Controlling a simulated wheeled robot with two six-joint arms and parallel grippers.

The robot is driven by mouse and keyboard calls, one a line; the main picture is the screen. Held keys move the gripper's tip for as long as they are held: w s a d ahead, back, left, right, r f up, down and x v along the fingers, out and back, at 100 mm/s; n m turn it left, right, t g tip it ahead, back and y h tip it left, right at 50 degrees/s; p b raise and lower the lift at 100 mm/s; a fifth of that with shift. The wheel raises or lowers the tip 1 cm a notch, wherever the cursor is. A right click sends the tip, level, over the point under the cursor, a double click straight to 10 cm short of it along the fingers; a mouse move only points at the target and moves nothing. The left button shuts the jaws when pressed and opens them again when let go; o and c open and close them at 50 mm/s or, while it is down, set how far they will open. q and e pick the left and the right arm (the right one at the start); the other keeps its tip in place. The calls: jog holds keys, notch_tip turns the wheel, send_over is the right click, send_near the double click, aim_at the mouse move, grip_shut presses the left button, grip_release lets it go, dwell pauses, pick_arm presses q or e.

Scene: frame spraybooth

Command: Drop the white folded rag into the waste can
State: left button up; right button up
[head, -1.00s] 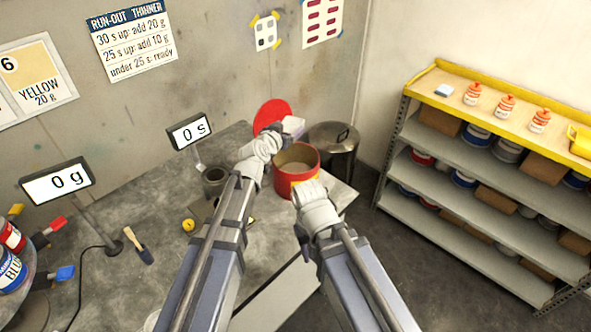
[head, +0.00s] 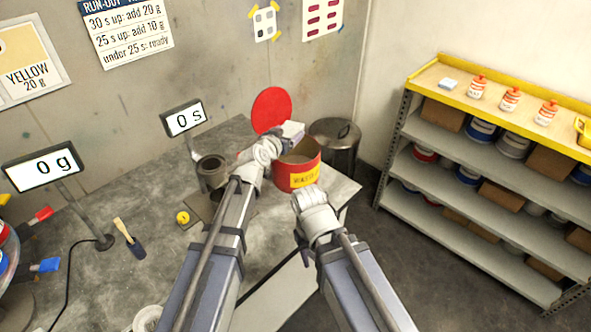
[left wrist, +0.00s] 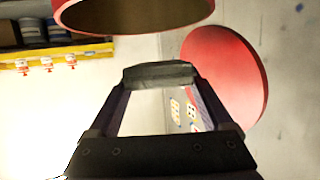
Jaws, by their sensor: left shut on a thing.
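The white folded rag (head: 292,129) is in my left gripper (head: 286,134), which is shut on it at the back edge of the grey bench. The red waste can (head: 297,178) with a yellow label stands just below and to the right of the rag in the head view. The can is open, and its round red lid (head: 271,109) stands up behind it. In the left wrist view the can's rim (left wrist: 135,27) is at the top and the lid (left wrist: 225,75) at the right. My right arm is beside the can; its gripper is hidden.
A grey metal bin (head: 337,140) with a lid stands on the floor behind the can. A grey cup (head: 211,172) and displays (head: 184,118) are on the bench to the left. A shelf rack (head: 490,150) with cans and boxes is at the right.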

pick_arm(q)
jog(key=o, duration=1.1)
jog(key=shift+s+r, duration=0.1)
jog(key=shift+s, duration=0.05)
jog(key=p+v, duration=0.2)
jog(key=v, duration=0.5)
jog(key=shift+s+a, duration=0.2)
jog(key=shift+s, duration=0.05)
